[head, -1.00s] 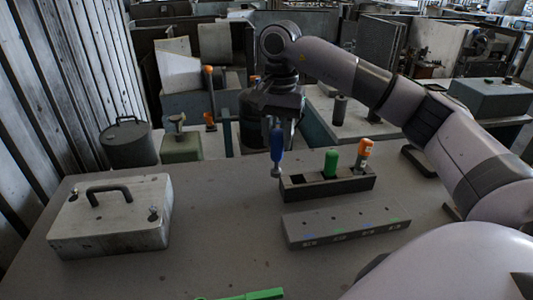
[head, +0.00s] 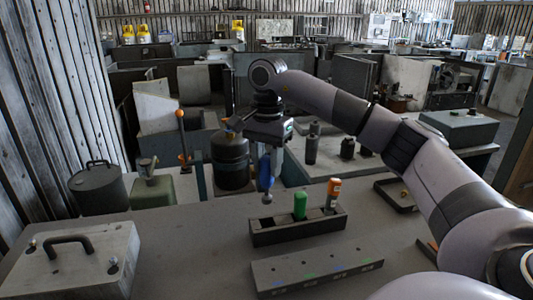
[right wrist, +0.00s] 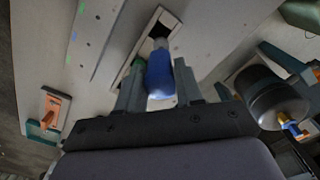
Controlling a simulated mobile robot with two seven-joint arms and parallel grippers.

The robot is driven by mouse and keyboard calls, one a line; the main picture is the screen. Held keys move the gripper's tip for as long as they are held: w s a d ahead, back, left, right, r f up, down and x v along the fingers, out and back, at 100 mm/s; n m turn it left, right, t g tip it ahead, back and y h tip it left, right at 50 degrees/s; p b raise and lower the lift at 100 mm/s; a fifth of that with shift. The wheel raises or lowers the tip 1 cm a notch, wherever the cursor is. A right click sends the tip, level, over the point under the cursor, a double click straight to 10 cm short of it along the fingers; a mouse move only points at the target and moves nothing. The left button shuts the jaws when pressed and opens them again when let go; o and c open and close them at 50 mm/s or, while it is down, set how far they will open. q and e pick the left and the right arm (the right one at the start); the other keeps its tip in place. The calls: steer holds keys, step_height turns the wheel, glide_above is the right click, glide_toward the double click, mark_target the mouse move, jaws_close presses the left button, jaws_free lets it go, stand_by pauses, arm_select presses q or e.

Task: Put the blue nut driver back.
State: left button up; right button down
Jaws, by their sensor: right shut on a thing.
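The blue nut driver (head: 266,176) hangs upright, handle up, in my right gripper (head: 268,161). In the right wrist view its blue handle (right wrist: 160,76) sits between the two fingers of my right gripper (right wrist: 160,88). Its metal shank points down at the left opening of the dark rack (head: 298,232). The tip shows close above that opening; I cannot tell whether it touches the rack. A green-handled driver (head: 300,205) and an orange-handled driver (head: 333,192) stand in the rack to the right. My left gripper is out of view.
A grey block (head: 315,268) with small coloured marks lies in front of the rack. A grey case (head: 75,262) with a black handle is on the left. The table between them is clear. A dark tray (head: 397,196) lies right, behind my right forearm.

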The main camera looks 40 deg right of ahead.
mark_target(267, 196)
steer(key=shift+f+b, duration=0.85)
steer(key=shift+f, duration=1.8)
steer(key=shift+f, duration=0.2)
steer(key=shift+p, duration=0.35)
steer(key=shift+f, duration=0.15)
steer(key=shift+f+b, duration=0.4)
steer(key=shift+f, duration=0.5)
